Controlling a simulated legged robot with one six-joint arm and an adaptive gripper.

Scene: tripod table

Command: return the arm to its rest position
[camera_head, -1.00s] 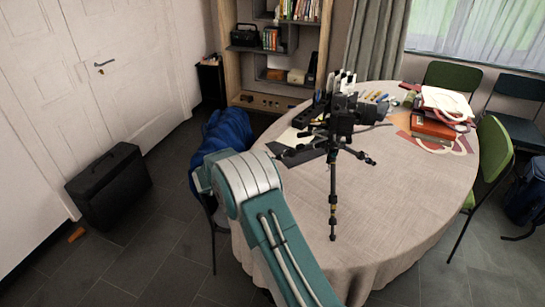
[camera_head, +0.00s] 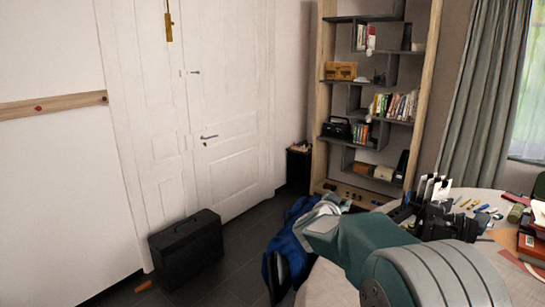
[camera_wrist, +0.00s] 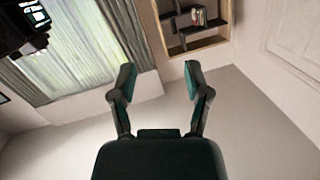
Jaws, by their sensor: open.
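My arm (camera_head: 365,245) enters the head view at the lower right, with a large grey banded joint nearest the camera. It reaches left over the table's near edge. My gripper (camera_wrist: 159,72) shows in the wrist view with its two fingers spread apart and nothing between them. I cannot make out the gripper in the head view. The round table (camera_head: 330,287) with a pale cloth is at the lower right, partly hidden by my arm. Dark gear (camera_head: 436,218) stands on it behind the arm; I cannot tell its parts apart.
A blue cloth-like item (camera_head: 290,245) is beside the table. A black case (camera_head: 186,250) stands on the dark floor near the white door (camera_head: 228,150). A bookshelf (camera_head: 322,110) stands at the back. The wrist view shows a curtained window (camera_wrist: 85,50) and bare wall.

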